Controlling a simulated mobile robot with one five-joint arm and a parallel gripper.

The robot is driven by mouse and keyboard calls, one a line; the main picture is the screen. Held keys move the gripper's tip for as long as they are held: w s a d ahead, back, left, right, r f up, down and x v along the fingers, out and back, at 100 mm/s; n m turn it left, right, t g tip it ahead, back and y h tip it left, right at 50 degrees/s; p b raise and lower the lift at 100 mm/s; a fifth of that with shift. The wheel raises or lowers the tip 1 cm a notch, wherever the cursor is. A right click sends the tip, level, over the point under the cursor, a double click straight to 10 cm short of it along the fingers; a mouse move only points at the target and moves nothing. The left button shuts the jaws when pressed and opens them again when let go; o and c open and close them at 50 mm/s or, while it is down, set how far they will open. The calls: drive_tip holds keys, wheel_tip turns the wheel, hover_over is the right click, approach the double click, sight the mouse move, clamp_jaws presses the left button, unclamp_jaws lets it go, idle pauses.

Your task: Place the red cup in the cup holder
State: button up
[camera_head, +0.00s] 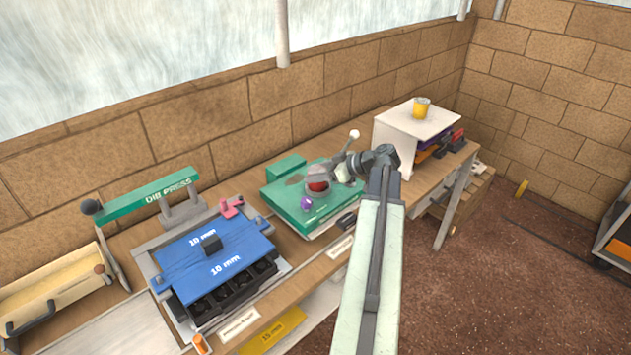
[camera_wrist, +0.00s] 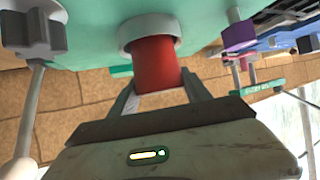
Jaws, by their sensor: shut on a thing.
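The red cup (camera_wrist: 157,70) is between the two fingers of my gripper (camera_wrist: 160,85) in the wrist view, and the fingers are shut on it. Its far end meets a pale round ring (camera_wrist: 128,38) on the green machine (camera_wrist: 90,30); this ring looks like the cup holder. I cannot tell how deep the cup sits in it. In the head view the red cup (camera_head: 318,186) shows as a small red patch at the green machine (camera_head: 285,203), with my gripper (camera_head: 328,178) at it. The arm and gripper partly hide the cup there.
A purple knob (camera_head: 306,203) and a white-tipped lever (camera_head: 353,135) stand close to the gripper. Left are a blue plate (camera_head: 185,262) and a green press (camera_head: 145,194). Right is a white shelf (camera_head: 420,118) with a yellow cup (camera_head: 421,107) on top.

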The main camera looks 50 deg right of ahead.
drive_tip(key=shift+f, duration=0.4)
drive_tip(key=o, duration=1.3)
drive_tip(key=shift+d, duration=0.1)
drive_tip(key=shift+o, duration=0.2)
drive_tip(key=shift+r+p, duration=0.3)
drive_tip(key=shift+p, duration=0.05)
drive_tip(key=p+v, duration=0.5)
drive_tip(key=v, duration=0.7)
drive_tip(key=shift+f, duration=0.2)
